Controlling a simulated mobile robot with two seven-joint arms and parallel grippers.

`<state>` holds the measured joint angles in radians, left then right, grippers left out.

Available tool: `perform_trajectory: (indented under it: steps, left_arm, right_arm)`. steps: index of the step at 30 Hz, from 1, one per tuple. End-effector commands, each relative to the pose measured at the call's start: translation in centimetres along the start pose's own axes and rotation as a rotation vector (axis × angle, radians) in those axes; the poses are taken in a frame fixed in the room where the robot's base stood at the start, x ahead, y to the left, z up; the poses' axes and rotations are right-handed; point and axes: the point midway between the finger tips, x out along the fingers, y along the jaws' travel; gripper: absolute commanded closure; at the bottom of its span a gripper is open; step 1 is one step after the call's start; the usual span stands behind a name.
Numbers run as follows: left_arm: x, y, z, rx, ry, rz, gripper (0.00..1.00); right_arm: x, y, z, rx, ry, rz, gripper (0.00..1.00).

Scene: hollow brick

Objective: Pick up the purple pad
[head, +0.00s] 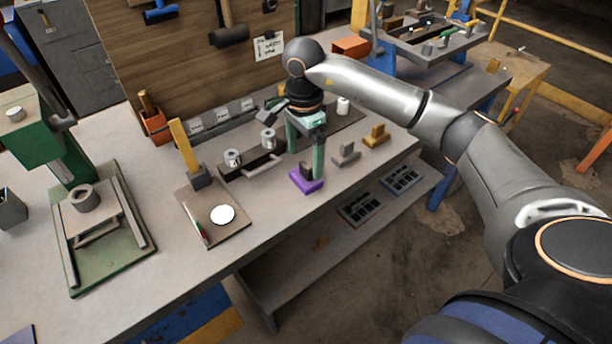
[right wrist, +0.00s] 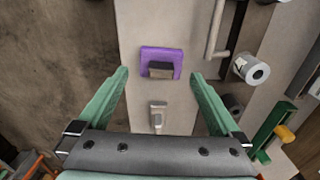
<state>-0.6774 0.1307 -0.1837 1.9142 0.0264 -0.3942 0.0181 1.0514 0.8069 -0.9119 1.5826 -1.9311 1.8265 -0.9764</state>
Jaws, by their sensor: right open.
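The purple pad (head: 306,184) lies near the front edge of the workbench, with a dark grip block on top. It also shows in the right wrist view (right wrist: 149,52), beyond the fingertips and roughly centred between them. My right gripper (head: 304,165) has green fingers, points down and is open around empty space over the pad. In the head view one fingertip overlaps the pad; I cannot tell whether they touch. In the right wrist view the gripper's fingers (right wrist: 159,75) are spread wide. My left gripper is not in view.
A grey block (head: 346,154) and a yellow block (head: 376,137) stand right of the pad. A rack with metal cylinders (head: 268,139) is behind it. A board with a white disc (head: 222,215) lies to the left. A lower shelf holds dark trays (head: 360,208).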

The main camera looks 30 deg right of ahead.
Motion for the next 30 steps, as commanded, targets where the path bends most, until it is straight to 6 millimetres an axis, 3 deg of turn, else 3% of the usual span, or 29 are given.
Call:
perform_trajectory:
  steps: [9,19,30]
  left_arm:
    - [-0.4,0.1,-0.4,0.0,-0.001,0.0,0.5]
    - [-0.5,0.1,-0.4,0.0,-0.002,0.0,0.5]
    - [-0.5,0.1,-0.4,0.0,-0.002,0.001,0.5]
  right_arm:
    - [4.3,-0.1,-0.6,0.0,-0.001,0.003,0.0]
    - [5.1,-0.2,-0.6,0.0,-0.001,0.0,0.0]
    - [5.0,-0.2,-0.6,0.0,-0.001,-0.001,0.42]
